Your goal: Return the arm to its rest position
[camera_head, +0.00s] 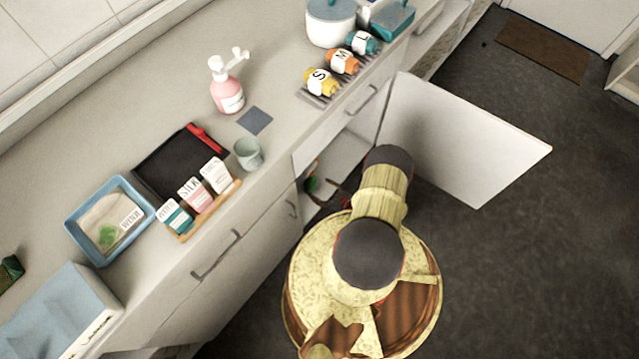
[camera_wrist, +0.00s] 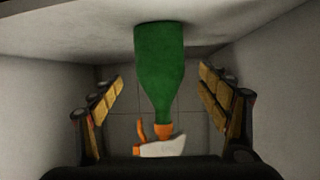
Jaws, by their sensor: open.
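My gripper (camera_wrist: 160,105) is open, with its two jaws wide apart at the left and right of the wrist view. A green spray bottle (camera_wrist: 163,65) with an orange collar and a white and orange spray head is between the jaws in that view, with clear gaps on both sides. The bottle's base meets a pale surface at the top of the picture. In the head view my arm reaches into the open cabinet under the counter. A bit of green (camera_head: 312,184) shows inside, and my gripper is mostly hidden there.
The cabinet door (camera_head: 465,140) stands open to the right of my arm. Cabinet walls (camera_wrist: 30,110) enclose the gripper. The counter above holds a pink soap bottle (camera_head: 227,92), a grey cup (camera_head: 248,153), a blue tray (camera_head: 73,222) and several jars. Dark floor is free at the right.

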